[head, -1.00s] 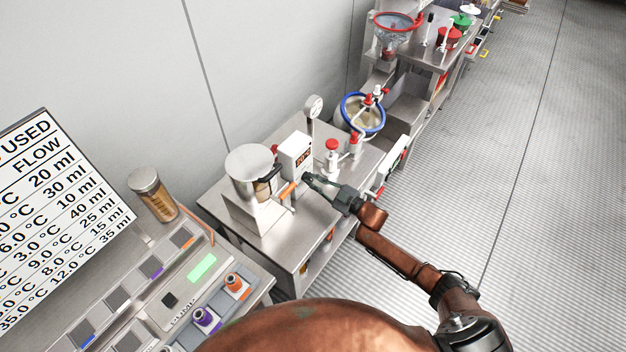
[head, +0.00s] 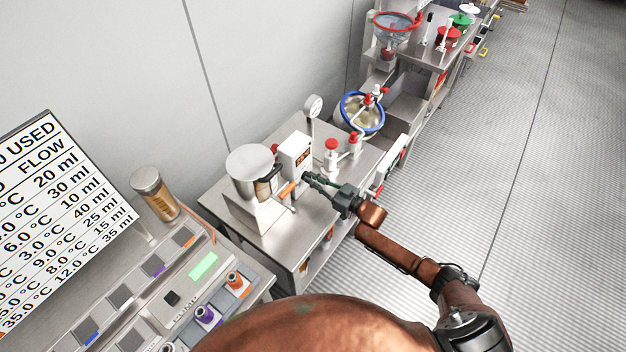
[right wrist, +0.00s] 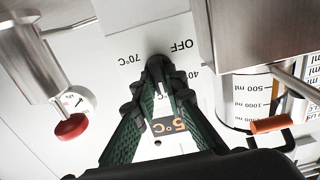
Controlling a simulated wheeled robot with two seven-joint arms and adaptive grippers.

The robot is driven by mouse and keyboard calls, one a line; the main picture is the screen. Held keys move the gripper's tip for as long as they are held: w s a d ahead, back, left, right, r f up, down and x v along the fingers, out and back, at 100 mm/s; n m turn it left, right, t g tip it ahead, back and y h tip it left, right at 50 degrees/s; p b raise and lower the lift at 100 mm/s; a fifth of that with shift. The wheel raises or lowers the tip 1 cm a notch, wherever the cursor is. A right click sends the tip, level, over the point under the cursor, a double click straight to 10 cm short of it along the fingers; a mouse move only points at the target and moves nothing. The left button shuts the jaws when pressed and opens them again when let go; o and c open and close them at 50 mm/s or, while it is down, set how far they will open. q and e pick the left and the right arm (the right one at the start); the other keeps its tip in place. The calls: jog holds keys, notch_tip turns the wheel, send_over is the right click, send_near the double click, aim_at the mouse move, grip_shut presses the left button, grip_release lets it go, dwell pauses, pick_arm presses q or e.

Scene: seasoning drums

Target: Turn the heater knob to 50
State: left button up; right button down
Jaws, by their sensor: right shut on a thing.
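The heater is a white box (head: 296,147) on a steel table in the head view, with a small display on its front. In the right wrist view its white panel (right wrist: 105,75) carries the marks OFF, 40 and 70°C around a dark knob (right wrist: 158,62). My right gripper (right wrist: 158,75) is shut on the knob, and its fingers hide most of it. The pointer's exact setting cannot be read. The display (right wrist: 172,125) shows "5°C", with its left part hidden by a finger. In the head view my right gripper (head: 308,178) is at the heater's front. My left gripper is not in view.
A steel pot (head: 250,165) with an orange-handled tap stands left of the heater. A red-topped valve (head: 331,150) and a gauge (head: 313,106) stand close by. A control panel with buttons (head: 172,299) is at the lower left. The floor on the right is clear.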

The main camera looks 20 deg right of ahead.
jog(key=shift+f, duration=0.1)
jog(key=c, duration=2)
grip_release()
jog(key=shift+o, duration=0.2)
jog(key=v, duration=1.2)
